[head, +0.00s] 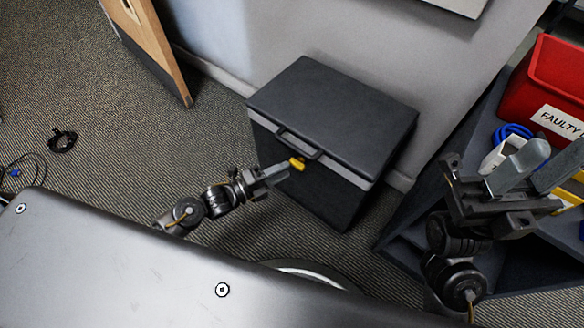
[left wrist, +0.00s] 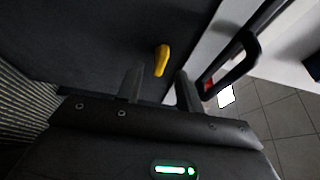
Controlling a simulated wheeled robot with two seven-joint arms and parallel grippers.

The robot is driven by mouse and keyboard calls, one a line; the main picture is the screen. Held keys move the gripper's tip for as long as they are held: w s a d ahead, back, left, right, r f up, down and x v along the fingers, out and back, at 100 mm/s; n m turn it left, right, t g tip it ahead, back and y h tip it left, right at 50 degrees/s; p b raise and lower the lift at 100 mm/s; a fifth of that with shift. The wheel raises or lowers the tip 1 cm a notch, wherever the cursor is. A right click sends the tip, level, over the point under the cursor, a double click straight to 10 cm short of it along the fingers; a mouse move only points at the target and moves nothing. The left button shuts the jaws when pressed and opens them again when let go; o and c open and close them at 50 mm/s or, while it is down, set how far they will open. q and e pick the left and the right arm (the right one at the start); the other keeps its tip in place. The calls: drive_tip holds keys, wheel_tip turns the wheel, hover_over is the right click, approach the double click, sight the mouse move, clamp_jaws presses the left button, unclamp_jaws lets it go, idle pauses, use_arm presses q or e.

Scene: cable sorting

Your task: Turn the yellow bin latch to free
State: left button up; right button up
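The yellow latch (head: 297,164) is on the front of the dark bin (head: 332,200), below the bin's handle (head: 299,143). The bin's lid (head: 335,108) is down. My left gripper (head: 280,173) is close to the latch, with its fingertips pointing at it. In the left wrist view the latch (left wrist: 161,60) stands just beyond the two fingers (left wrist: 160,88), which are apart with nothing between them. The latch looks slightly tilted there. My right gripper (head: 530,175) is at the right, its fingers apart, with no object seen between them.
A red bin (head: 548,85) labelled "FAULTY" stands on a dark shelf at the right, with a blue cable (head: 513,133) nearby. A wooden panel (head: 150,45) stands at the back left. Black cable (head: 62,140) lies on the carpet at the left. Carpet around the bin is mostly clear.

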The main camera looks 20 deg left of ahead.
sight(294, 166)
use_arm(q)
drive_tip(key=shift+b+x, duration=0.35)
drive_tip(key=shift+x, duration=1.65)
drive_tip(key=shift+c, duration=0.5)
clamp_jaws()
